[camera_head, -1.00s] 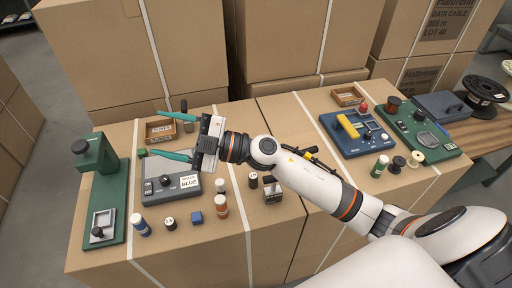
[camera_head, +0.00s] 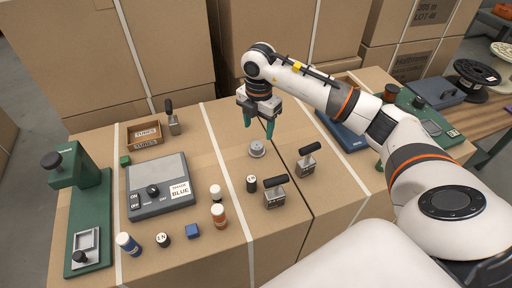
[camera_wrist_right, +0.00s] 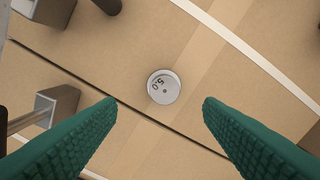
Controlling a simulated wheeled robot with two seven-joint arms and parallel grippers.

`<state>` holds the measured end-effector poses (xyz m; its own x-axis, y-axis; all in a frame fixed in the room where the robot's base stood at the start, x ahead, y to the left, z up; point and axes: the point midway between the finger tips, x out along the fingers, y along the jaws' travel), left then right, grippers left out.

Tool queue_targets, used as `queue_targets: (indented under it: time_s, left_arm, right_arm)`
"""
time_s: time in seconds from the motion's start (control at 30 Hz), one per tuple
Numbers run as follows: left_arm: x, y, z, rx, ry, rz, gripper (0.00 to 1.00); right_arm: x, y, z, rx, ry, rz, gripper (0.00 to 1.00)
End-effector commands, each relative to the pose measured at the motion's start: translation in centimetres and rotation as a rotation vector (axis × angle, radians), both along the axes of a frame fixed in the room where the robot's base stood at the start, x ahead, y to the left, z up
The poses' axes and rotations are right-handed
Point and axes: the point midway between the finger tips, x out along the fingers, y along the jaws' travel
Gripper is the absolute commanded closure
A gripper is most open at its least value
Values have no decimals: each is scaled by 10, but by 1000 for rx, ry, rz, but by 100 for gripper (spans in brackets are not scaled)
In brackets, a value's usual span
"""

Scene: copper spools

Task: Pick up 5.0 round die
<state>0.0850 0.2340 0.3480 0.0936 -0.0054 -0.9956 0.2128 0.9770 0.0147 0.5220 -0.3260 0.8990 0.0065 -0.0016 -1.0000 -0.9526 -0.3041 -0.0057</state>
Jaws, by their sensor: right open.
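The 5.0 round die (camera_head: 257,149) is a small grey metal disc with a raised centre, lying on the cardboard box top. In the right wrist view the die (camera_wrist_right: 163,86) shows "5.0" on its top face. It lies ahead of the fingertips, near the middle between them. My right gripper (camera_head: 259,122) points down, a little above and behind the die in the head view. Its green fingers stand wide apart and nothing is between them; they also show in the wrist view (camera_wrist_right: 160,104). My left gripper is not in view.
Black-handled hand tools (camera_head: 308,162) (camera_head: 275,193) stand right of the die. A small labelled cylinder (camera_head: 251,184) stands in front of it. A grey switch box (camera_head: 160,188) and green press (camera_head: 88,215) are at left. A blue device (camera_head: 342,132) lies right. Carton is bare left of the die.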

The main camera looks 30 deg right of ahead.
Motion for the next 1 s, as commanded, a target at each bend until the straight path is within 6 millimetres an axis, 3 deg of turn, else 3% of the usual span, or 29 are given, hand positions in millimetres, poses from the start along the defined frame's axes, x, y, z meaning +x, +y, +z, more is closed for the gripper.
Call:
queue_targets:
  time_s: [0.1, 0.37, 0.63, 0.93, 1.0]
  left_arm:
    - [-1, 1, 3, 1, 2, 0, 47]
    - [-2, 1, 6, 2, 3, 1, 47]
    - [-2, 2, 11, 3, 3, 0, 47]
    - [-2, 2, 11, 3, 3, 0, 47]
    - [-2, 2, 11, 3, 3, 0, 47]
  right_arm:
    - [-1, 1, -19, 1, 3, 2, 39]
    - [2, 1, -39, 3, 2, 4, 39]
    - [6, 1, -78, 5, 2, 4, 39]
    - [6, 0, -83, 3, -1, 6, 39]
    - [6, 0, -83, 3, -1, 6, 48]
